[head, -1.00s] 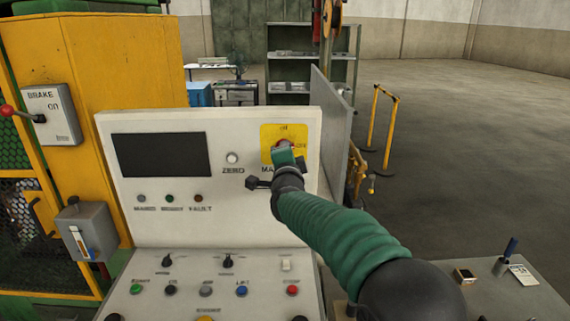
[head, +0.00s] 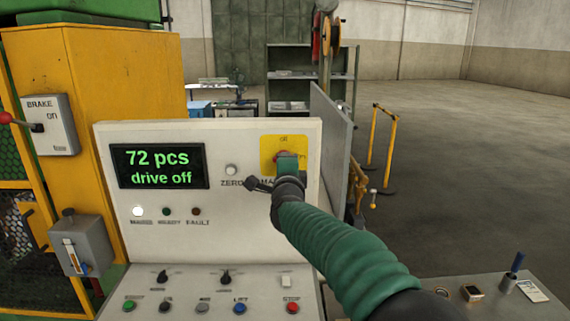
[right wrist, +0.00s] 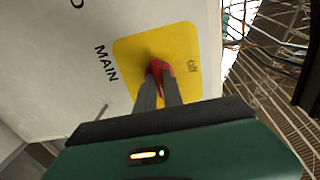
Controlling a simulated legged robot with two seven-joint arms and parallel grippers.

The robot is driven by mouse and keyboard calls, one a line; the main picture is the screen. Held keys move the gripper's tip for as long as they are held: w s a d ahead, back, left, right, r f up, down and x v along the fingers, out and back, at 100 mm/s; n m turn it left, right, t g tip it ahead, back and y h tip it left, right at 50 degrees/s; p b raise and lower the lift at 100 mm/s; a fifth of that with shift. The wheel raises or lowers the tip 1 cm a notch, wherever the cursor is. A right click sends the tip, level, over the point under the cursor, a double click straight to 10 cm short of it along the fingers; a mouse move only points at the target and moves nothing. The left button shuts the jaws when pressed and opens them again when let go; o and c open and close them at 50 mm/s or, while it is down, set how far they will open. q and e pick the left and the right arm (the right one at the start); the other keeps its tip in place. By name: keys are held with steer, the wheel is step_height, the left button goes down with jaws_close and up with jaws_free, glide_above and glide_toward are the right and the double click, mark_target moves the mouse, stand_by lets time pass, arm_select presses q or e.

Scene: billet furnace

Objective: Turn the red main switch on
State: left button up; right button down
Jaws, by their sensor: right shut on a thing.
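The red main switch (right wrist: 157,67) sits on a yellow plate (right wrist: 128,55) at the upper right of the control panel (head: 150,230). In the head view my right gripper mostly hides the switch; the yellow plate (head: 268,142) shows around it. My right gripper (right wrist: 159,80) is shut on the red handle, with one finger on each side of it. The panel display (head: 160,167) is lit and reads "72 pcs" and "drive off". The leftmost lamp (head: 138,211) below it glows white. My left gripper is not in view.
A brake box (head: 50,123) with a red-knobbed lever is on the yellow frame at left. The lower console has several knobs and buttons, including a red stop button (head: 292,307). A grey table (head: 490,305) with small items stands at right.

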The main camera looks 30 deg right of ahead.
steer(key=c, duration=1.5)
jaws_free()
steer(key=shift+d+f, duration=0.15)
steer(key=shift+o, duration=0.2)
steer(key=b+v, duration=0.1)
steer(key=v, duration=1.5)
steer(key=shift+s, duration=0.4)
steer(key=shift+f, duration=0.1)
